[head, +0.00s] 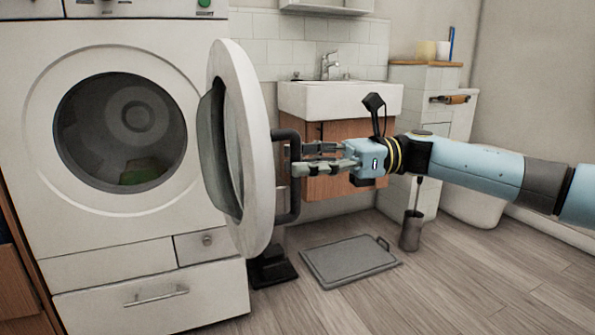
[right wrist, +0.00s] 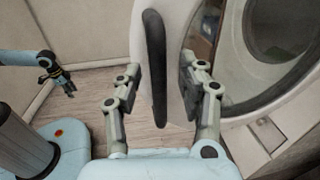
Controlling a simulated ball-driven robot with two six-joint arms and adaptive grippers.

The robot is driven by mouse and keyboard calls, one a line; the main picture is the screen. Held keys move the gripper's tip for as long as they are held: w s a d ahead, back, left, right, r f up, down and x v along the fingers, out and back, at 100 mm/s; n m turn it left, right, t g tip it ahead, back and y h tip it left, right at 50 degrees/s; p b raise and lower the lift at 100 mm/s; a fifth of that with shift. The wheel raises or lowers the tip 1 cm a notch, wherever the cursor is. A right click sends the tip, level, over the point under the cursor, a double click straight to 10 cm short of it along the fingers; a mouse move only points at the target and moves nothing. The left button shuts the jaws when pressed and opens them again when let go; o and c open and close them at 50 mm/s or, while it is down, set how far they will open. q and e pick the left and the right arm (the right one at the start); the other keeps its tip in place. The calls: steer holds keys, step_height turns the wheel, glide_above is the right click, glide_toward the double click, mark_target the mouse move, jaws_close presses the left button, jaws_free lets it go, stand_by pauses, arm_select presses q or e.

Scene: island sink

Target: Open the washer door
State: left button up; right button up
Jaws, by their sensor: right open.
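The white washer (head: 110,235) stands at the left in the head view, its round drum opening (head: 122,132) uncovered. The round washer door (head: 255,125) stands swung well out from the front, seen nearly edge-on. Its dark handle (head: 293,205) faces right. My right gripper (head: 303,160) reaches in from the right with its fingers at the handle. In the right wrist view the fingers are apart, one each side of the handle (right wrist: 155,65) and door edge. My left gripper (right wrist: 68,88) shows small at the left of the right wrist view, away from the door; its jaw state is unclear.
A white sink (head: 340,100) on a wooden cabinet stands behind the door. A grey scale-like board (head: 348,262) and a toilet brush holder (head: 411,230) are on the floor. The wooden floor (head: 460,290) at the front right is clear.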

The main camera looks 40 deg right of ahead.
steer(key=shift+w+a, duration=0.2)
steer(key=shift+a, duration=0.3)
steer(key=shift+c, duration=0.4)
jaws_close()
